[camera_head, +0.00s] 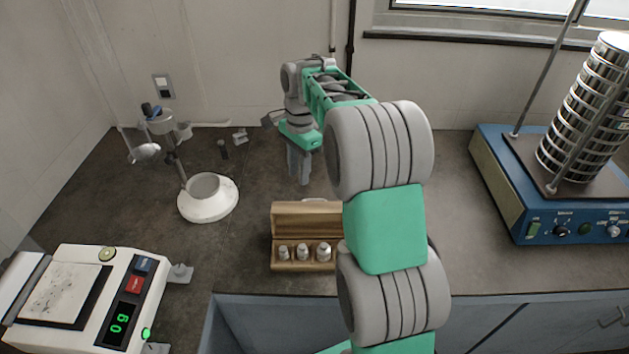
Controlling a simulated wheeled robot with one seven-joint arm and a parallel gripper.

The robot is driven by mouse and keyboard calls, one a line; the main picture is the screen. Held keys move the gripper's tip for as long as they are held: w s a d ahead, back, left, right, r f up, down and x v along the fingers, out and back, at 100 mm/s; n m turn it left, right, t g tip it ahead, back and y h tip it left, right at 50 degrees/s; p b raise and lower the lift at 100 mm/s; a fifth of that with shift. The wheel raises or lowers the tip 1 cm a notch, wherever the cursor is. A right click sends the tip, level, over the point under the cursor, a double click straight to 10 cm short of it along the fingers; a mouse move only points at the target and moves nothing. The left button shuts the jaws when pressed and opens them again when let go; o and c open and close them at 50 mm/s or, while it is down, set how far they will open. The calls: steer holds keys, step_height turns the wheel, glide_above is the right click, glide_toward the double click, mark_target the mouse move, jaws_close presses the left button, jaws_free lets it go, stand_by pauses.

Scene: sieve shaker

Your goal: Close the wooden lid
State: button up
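The wooden box (274,262) sits near the front edge of the counter. Its wooden lid (300,219) stands raised at the back, so the box is open. Several small metal weights (302,251) stand in a row inside it. My arm hides the right end of the box and lid. My gripper (299,175) points down behind the lid, towards the wall, and looks apart from it. Its fingers appear close together, but the gap between them is too small to judge. I see nothing held in it.
A white scale (85,290) reading 09 stands at the front left. A stand with a white bowl-like base (208,200) is at the back left. A sieve shaker (560,190) with stacked metal sieves (590,110) is at the right. The dark counter (250,160) is mostly clear around my gripper.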

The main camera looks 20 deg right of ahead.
steer(key=w+d+f+m+g+p, duration=0.1)
steer(key=w+d+f+m+p, duration=0.2)
steer(key=w+d+m, duration=0.1)
steer(key=m+g, duration=0.1)
steer(key=m, duration=0.3)
glide_toward(315, 216)
step_height(315, 216, down, 4)
steer(key=w, duration=0.3)
steer(key=shift+s+d+f, duration=0.25)
steer(key=shift+d+f, duration=0.15)
steer(key=shift+d, duration=0.05)
steer(key=shift+c, duration=0.2)
jaws_close()
